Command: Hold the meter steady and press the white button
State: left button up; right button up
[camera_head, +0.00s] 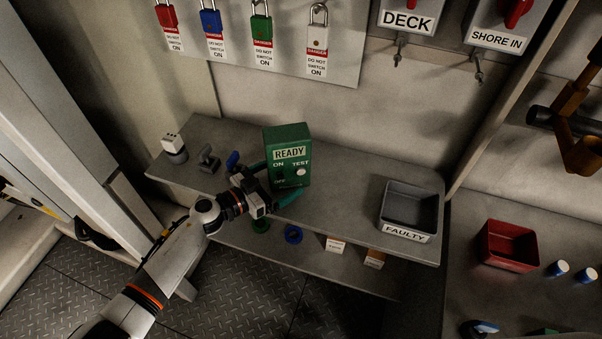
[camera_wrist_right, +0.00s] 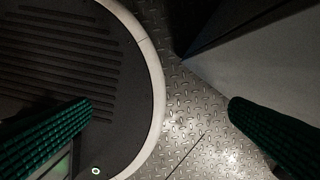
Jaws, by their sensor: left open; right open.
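The green meter (camera_head: 288,140) stands upright on the grey shelf, marked READY, ON and TEST. My right gripper (camera_wrist_right: 160,125) shows only in the right wrist view, open and empty above the floor.
The grey shelf (camera_head: 350,203) also bears a grey FAULTY bin (camera_head: 408,210) at right and small fittings (camera_head: 174,148) at left. A lower shelf holds small boxes and rings. Padlocks (camera_head: 261,28) hang on the wall behind. A red bin (camera_head: 508,244) stands at far right.

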pick_arm(q)
jog(key=shift+x, duration=1)
jog(key=shift+c, duration=0.3)
